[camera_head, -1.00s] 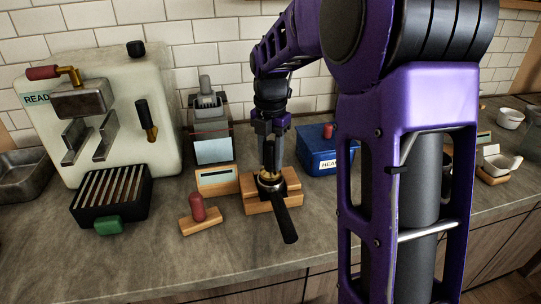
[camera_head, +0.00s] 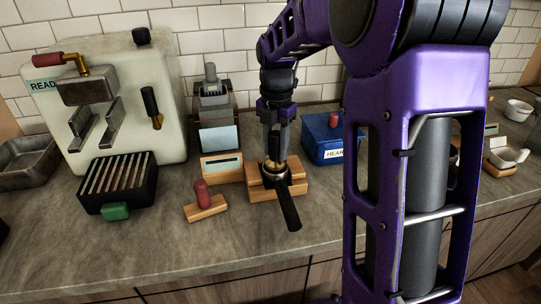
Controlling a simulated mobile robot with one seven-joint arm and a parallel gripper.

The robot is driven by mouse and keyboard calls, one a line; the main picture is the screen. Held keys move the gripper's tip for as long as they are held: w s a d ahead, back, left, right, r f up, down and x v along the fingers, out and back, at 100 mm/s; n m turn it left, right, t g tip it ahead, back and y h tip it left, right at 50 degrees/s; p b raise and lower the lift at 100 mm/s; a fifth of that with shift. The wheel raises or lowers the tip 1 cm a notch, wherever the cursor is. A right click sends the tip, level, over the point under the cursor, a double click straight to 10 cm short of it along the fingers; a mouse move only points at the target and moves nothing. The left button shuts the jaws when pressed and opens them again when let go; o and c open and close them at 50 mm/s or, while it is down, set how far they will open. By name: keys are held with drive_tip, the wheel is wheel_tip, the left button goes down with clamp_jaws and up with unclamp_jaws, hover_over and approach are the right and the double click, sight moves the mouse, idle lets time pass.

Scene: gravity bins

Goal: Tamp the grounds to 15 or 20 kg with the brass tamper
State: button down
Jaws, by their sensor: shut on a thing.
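The brass tamper (camera_head: 274,163) stands in the portafilter basket, its black handle up in my gripper (camera_head: 273,146). My gripper is shut on the tamper's handle, directly above the basket. The portafilter (camera_head: 288,208) rests on a wooden stand (camera_head: 292,190), its black handle pointing down toward the counter's front. The grounds are hidden under the tamper. A wooden block with a small display (camera_head: 222,164) stands just left of the stand; its reading is too small to tell.
A grinder (camera_head: 215,120), a cream espresso machine (camera_head: 110,100) and a black slatted tray (camera_head: 122,172) stand further left. A blue box (camera_head: 325,140) is behind right. The front counter is clear.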

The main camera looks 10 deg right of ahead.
sight(276, 132)
drive_tip(key=shift+f+b, duration=0.55)
drive_tip(key=shift+f, duration=0.6)
idle(0.8)
drive_tip(key=shift+r+p, duration=0.3)
drive_tip(key=shift+r+p, duration=0.45)
drive_tip(key=shift+p, duration=0.05)
drive_tip(key=shift+r, duration=0.1)
idle(0.3)
drive_tip(key=shift+r+p, duration=2.1)
drive_tip(key=shift+r, duration=0.65)
